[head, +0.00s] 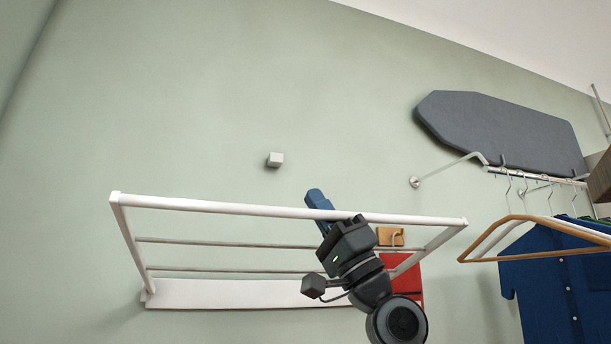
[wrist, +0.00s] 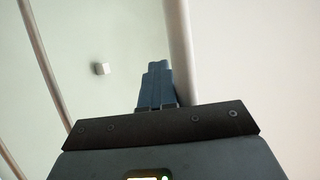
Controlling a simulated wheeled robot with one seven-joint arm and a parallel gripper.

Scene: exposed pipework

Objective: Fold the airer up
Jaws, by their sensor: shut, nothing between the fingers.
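The airer (head: 220,206) is a white frame with several rails, fixed to the green wall along a white board (head: 220,294) at its lower edge. Its frame stands out from the wall, folded down. My gripper (head: 314,197) is at the front bar, a little right of its middle, with its blue fingers shut and empty. The fingertips reach just above the bar. In the wrist view the fingers (wrist: 157,70) are together beside the front bar (wrist: 180,50), which runs along their right side. I cannot tell whether they touch it.
A small pale block (head: 275,160) sits on the wall above the airer; it also shows in the wrist view (wrist: 101,68). A grey ironing board (head: 505,130), hangers (head: 530,225) and a blue shirt (head: 548,285) are at right. A red thing (head: 408,285) hangs behind the airer. The upper left wall is clear.

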